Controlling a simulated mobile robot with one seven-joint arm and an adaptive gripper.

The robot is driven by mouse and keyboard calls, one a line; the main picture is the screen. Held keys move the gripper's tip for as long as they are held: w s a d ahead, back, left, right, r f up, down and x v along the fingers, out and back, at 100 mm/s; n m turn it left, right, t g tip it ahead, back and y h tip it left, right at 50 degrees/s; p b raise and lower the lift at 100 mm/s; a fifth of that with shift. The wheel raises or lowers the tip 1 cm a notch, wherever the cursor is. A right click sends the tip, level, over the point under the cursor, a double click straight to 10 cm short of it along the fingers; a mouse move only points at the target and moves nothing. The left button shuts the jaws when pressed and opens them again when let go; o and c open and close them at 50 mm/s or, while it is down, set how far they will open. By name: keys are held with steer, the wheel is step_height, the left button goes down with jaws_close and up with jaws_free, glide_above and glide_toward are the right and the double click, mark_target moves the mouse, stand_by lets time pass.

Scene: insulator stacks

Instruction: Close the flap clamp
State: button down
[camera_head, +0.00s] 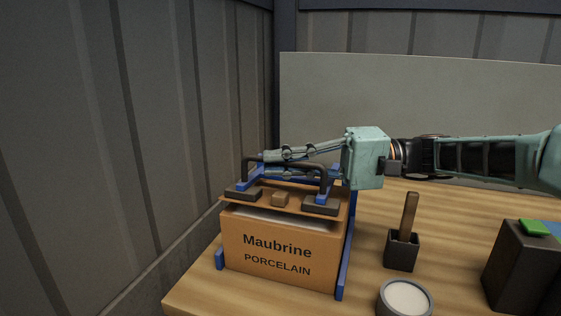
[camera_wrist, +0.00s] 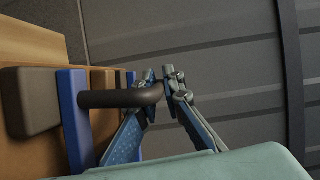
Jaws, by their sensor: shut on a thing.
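The flap clamp has a dark bar handle (camera_head: 323,180) and two dark pads (camera_head: 321,205) above the top of a cardboard box (camera_head: 265,250) marked "Maubrine PORCELAIN". My gripper (camera_head: 267,163) reaches in from the right and is shut on the handle. In the wrist view, my gripper's fingertips (camera_wrist: 160,76) close around the bent end of the dark handle (camera_wrist: 115,98), beside a blue bar (camera_wrist: 74,120). The box flap (camera_head: 262,207) carries a small brown block (camera_head: 280,198). A pale strip shows under the flap's front edge. My fingers partly hide the clamp's rear.
Blue uprights (camera_head: 342,275) frame the box on the wooden table (camera_head: 195,290). To the right stand a dark holder (camera_head: 402,252) with a wooden handle, a round pot (camera_head: 404,299) with pale contents, and a dark box (camera_head: 520,270). A grey wall (camera_head: 130,150) rises at left.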

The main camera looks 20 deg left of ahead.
steer(key=c, duration=2)
jaws_free()
steer(key=shift+w, duration=0.1)
steer(key=shift+c, duration=0.2)
steer(key=v, duration=1.1)
steer(key=shift+w+d, duration=0.15)
steer(key=shift+d, duration=0.35)
